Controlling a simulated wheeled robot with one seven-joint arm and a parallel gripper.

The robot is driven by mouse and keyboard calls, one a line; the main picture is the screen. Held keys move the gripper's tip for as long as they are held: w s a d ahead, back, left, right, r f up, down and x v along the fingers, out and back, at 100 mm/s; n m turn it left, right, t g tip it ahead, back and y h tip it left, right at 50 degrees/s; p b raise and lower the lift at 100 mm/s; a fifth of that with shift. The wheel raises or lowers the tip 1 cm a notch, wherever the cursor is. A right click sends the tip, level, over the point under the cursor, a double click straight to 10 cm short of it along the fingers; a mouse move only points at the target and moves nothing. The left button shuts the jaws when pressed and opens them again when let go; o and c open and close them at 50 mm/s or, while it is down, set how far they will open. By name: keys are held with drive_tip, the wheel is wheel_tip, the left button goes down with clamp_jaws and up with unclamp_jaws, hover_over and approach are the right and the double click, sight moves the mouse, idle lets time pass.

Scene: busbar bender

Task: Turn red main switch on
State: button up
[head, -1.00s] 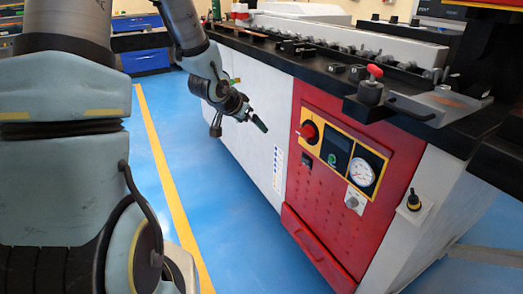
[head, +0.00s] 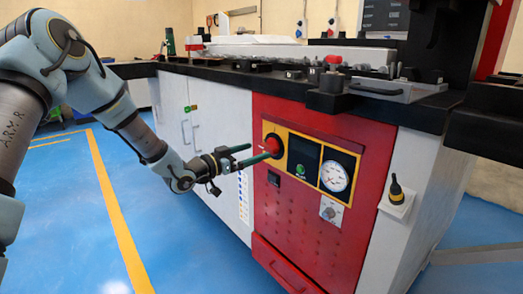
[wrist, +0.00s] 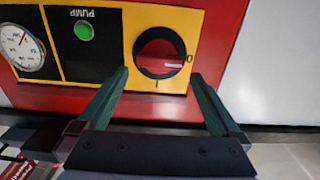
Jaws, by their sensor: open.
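The red main switch (head: 273,145) is a round red knob in a black ring on the yellow panel of the red cabinet front. In the wrist view the knob (wrist: 160,48) appears upside down, with its white mark pointing right at the "0"; an "I" label sits below it in that picture. My gripper (head: 259,152) is open and empty close in front of the switch. In the wrist view the fingertips (wrist: 160,75) are spread wider than the knob, one towards each side. They do not visibly grip it.
Beside the switch are a dark panel with a green pump button (wrist: 84,31) and a round gauge (head: 335,176). A key switch (head: 329,211) sits below the gauge. The black worktop (head: 390,105) overhangs above. Blue floor (head: 180,240) is clear at the left.

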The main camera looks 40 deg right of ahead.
sight(265, 148)
drive_tip(key=d, duration=0.4)
drive_tip(key=shift+s+d, duration=0.2)
drive_tip(key=shift+d, duration=0.2)
drive_tip(key=c, duration=1.1)
drive_tip(key=shift+c, duration=0.2)
